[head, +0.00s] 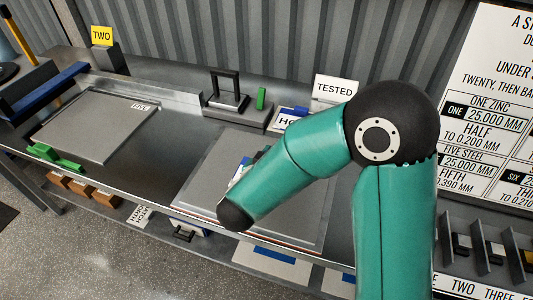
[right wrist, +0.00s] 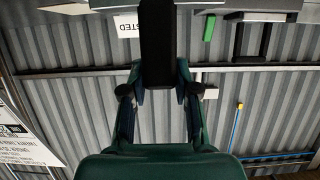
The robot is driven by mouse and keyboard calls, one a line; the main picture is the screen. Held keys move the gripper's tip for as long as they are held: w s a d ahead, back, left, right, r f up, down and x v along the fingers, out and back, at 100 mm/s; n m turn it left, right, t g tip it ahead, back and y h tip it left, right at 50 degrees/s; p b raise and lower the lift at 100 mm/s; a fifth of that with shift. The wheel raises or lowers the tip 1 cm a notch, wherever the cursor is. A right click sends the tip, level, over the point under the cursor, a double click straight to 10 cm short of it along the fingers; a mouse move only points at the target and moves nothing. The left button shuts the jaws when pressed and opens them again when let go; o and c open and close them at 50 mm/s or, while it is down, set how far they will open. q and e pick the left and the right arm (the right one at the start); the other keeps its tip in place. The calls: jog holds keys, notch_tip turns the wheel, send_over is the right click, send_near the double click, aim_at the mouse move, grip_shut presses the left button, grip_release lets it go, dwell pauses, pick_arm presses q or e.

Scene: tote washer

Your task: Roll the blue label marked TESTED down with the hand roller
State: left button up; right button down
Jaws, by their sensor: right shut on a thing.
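My right gripper (right wrist: 160,78) is shut on a black bar (right wrist: 158,35), seen in the right wrist view, which looks like part of the hand roller. Its roller end cannot be made out. In the head view my right arm hides the gripper and what it holds. A small blue and white patch (head: 240,168) shows beside my arm, over the grey plate (head: 208,178); I cannot tell whether it is the blue label. A white sign reading TESTED (head: 335,90) stands at the back of the bench and also shows upside down in the right wrist view (right wrist: 128,26). My left gripper is out of view.
A black-handled frame (head: 226,88) and a green block (head: 261,98) stand on the back ledge. Another grey plate (head: 95,125) lies at left, by green clamps (head: 55,158). A partly hidden sign (head: 287,120) stands behind my arm. Dark slots (head: 485,245) are at right.

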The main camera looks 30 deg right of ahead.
jog(key=shift+s+d, duration=1.4)
jog(key=shift+s, duration=0.3)
jog(key=shift+w+a, duration=0.1)
jog(key=shift+w, duration=0.05)
jog(key=shift+w+a+p, duration=0.4)
jog(key=shift+w+a, duration=0.75)
jog(key=shift+w, duration=0.2)
jog(key=shift+w+a+p, duration=0.4)
jog(key=shift+w+a, duration=0.7)
jog(key=shift+w, duration=0.25)
jog(key=w+a+p, duration=0.2)
jog(key=w+a, duration=0.3)
jog(key=w, duration=0.1)
jog(key=shift+s, duration=0.1)
jog(key=shift+s+d+b, duration=0.15)
jog(key=shift+s+d, duration=1.45)
jog(key=shift+s, duration=0.3)
jog(key=shift+s+d+b, duration=0.2)
jog(key=shift+s+d, duration=1.45)
jog(key=shift+s, duration=0.3)
jog(key=shift+s+d+b, duration=0.15)
jog(key=shift+s+d, duration=1.45)
jog(key=shift+s, duration=0.3)
jog(key=shift+w+a, duration=0.1)
